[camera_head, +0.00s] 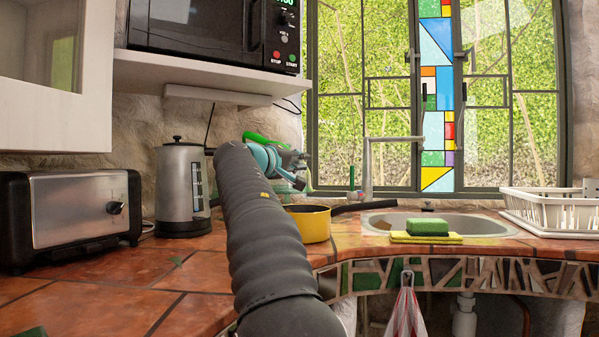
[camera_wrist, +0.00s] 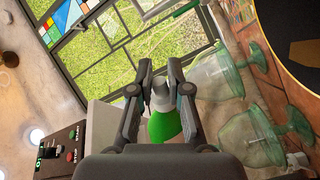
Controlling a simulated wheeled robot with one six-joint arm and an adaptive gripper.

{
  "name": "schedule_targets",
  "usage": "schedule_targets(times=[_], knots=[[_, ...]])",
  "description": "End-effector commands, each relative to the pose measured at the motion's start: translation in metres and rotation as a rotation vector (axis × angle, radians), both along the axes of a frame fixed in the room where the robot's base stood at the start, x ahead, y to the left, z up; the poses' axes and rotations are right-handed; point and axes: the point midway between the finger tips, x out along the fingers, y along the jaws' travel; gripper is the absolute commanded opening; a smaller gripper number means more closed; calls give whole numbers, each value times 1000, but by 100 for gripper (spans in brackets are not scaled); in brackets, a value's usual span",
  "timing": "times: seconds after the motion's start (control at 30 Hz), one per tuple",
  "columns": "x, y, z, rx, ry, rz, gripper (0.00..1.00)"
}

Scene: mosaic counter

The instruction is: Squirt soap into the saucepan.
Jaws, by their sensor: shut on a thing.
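The yellow saucepan (camera_head: 308,224) with a black handle stands on the tiled counter left of the sink, partly hidden by my arm. In the wrist view its yellow rim and dark inside (camera_wrist: 302,50) show at the upper right. My gripper (camera_head: 298,168) is raised above and behind the saucepan, near the window. In the wrist view my gripper (camera_wrist: 160,90) is shut on the soap bottle, a green body (camera_wrist: 165,126) with a pale top between the fingers. Its green body (camera_head: 258,138) shows tilted behind my wrist in the head view. No soap is visible.
Clear glasses with green stems (camera_wrist: 255,130) stand close to the gripper. A steel kettle (camera_head: 182,185) and a toaster (camera_head: 80,212) stand left. The sink (camera_head: 450,220), a green sponge (camera_head: 427,227), and a white dish rack (camera_head: 555,210) are right.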

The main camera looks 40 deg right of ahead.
Motion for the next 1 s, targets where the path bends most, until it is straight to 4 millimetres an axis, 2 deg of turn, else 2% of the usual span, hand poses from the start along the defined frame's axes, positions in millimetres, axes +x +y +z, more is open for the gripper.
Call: schedule_targets(times=[0.17, 0.57, 0.8, 1.0], knots=[[-1, 0, 1, 19, -74, 0, 0], [-1, 0, 1, 24, -93, 0, 0], [-3, 2, 1, 65, -249, 1, 0], [-3, 2, 3, 79, -295, 1, 0]])
